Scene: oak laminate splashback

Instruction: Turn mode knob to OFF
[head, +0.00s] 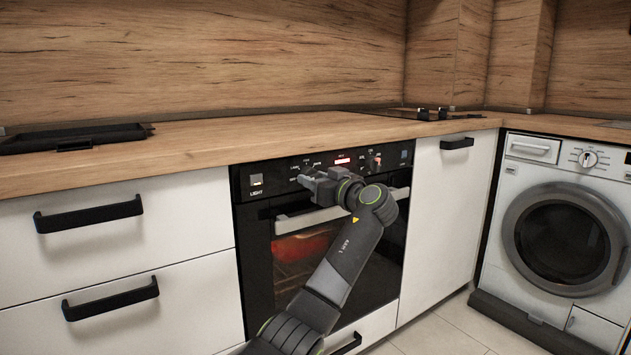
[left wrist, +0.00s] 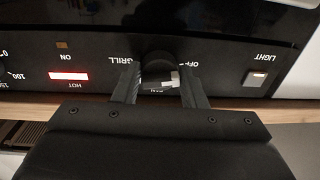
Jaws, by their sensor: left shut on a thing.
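The mode knob (left wrist: 157,64) is a dark round knob on the black oven panel. In the left wrist view, where the lettering is upside down, GRILL is to its left, OFF to its right, and a partly hidden label below. A white mark on the knob is at its lower right, below the OFF label. My left gripper (left wrist: 160,82) is shut on the knob, one finger on each side. In the head view my left gripper (head: 313,181) is in front of the panel and hides most of the knob. My right gripper is not in view.
The oven panel (head: 285,178) also has a lit red HOT display (head: 342,161), a second knob (head: 374,162) and a LIGHT switch (head: 256,181). The oven handle (head: 293,222) runs just below my gripper. The wooden worktop (head: 200,148) overhangs the panel.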

